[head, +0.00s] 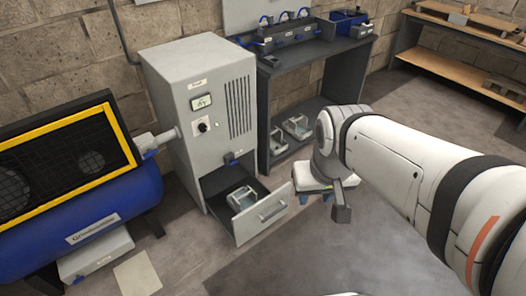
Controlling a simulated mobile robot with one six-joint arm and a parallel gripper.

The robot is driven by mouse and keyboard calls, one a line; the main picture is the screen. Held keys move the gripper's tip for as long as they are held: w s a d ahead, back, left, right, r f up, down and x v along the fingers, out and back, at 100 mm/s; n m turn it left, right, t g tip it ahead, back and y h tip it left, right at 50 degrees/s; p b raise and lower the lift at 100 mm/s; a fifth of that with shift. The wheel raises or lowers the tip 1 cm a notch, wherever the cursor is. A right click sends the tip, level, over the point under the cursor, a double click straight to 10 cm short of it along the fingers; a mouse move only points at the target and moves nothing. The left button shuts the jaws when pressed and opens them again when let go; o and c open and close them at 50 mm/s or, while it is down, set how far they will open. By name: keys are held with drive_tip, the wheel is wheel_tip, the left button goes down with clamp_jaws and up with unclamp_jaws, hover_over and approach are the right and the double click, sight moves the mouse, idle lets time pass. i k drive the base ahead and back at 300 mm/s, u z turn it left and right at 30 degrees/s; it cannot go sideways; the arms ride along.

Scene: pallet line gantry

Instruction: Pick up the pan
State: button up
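A grey metal pan-like container (241,198) lies in the open bottom drawer (264,216) of the grey cabinet. Two similar metal pan-like pieces, one at the front (278,143) and one behind it (298,127), sit on the lower shelf of the dark bench. I cannot tell which of these is the pan meant. My gripper (342,207) hangs at the end of my white arm, to the right of the drawer and apart from it. Only a dark finger part shows, so its opening cannot be judged. Nothing visible is held in it.
The grey cabinet (206,105) stands beside a blue machine (85,215) with a yellow-framed grille. A low white box (97,255) lies under that machine. The dark bench (315,62) and a wooden bench (465,35) stand at the back. Floor in front is mostly clear.

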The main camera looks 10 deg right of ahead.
sight(245, 201)
drive_tip(key=u, duration=0.15)
drive_tip(key=i, duration=0.9)
drive_tip(key=z, duration=0.05)
